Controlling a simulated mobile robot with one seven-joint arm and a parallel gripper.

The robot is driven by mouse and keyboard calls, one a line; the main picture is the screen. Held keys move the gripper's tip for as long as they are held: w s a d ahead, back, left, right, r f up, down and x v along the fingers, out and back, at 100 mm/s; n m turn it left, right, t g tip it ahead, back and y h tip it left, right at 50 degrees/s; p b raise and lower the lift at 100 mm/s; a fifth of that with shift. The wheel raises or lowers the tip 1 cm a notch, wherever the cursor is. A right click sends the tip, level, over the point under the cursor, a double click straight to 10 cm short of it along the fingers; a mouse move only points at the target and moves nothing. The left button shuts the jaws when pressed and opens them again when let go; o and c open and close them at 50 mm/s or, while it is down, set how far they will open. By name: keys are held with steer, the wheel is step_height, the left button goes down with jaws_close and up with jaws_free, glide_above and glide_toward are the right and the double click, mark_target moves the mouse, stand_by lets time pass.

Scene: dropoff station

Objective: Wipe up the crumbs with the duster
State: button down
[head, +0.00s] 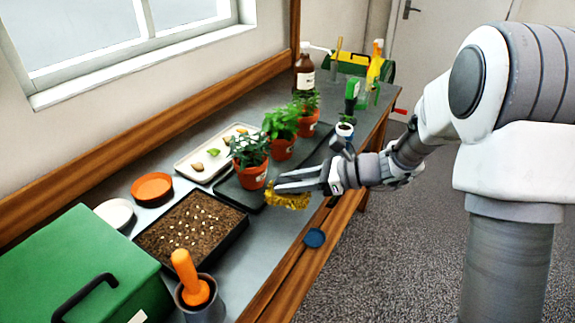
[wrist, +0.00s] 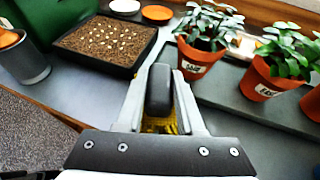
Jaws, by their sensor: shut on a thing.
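My gripper (head: 280,183) is shut on the duster (head: 287,200), above the metal bench near its front edge, beside the nearest potted plant. In the wrist view, the duster's dark handle (wrist: 159,90) sits between my two fingers, and some yellow fibres show below it. In the head view the yellow fibres hang under my fingers; I cannot tell whether they touch the bench. I cannot make out any crumbs on the bench top (head: 250,232); the pale specks in view lie on the soil of a black seed tray (head: 243,228).
Potted plants (head: 252,178) stand on a dark mat (head: 238,197) close by. A white tray (head: 185,167), orange dish (head: 152,188), green box (head: 95,265) and grey pot with an orange-handled tool (head: 205,310) are around. A blue disc (head: 314,238) is at the front edge.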

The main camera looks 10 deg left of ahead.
steer(key=shift+r+p, duration=0.75)
steer(key=shift+r, duration=0.5)
